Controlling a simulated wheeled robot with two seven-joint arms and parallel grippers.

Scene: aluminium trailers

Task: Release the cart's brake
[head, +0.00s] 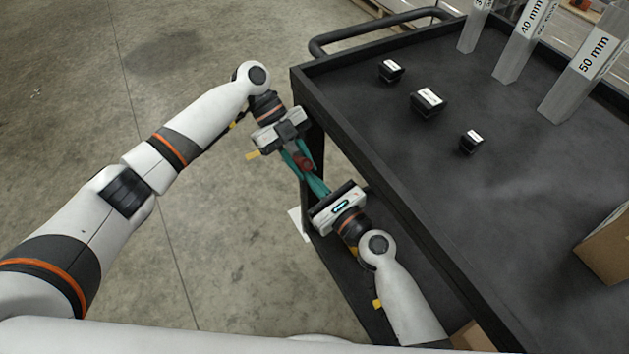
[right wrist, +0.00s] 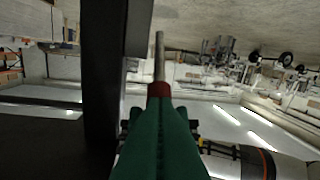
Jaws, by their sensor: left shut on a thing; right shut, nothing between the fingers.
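The cart (head: 430,140) is black, and its near left corner post stands beside both grippers in the head view. A small red brake handle (head: 304,161) shows by that post. In the right wrist view the red grip (right wrist: 159,89) carries a grey metal rod pointing up. My left gripper (head: 298,163) has its teal fingers shut on the brake handle. My right gripper (head: 314,181) is shut and empty just below it, and its green fingers (right wrist: 160,140) hide the lower part of the handle in the right wrist view.
A push handle (head: 375,28) juts from the far end. The concrete floor (head: 200,225) left of the cart is clear.

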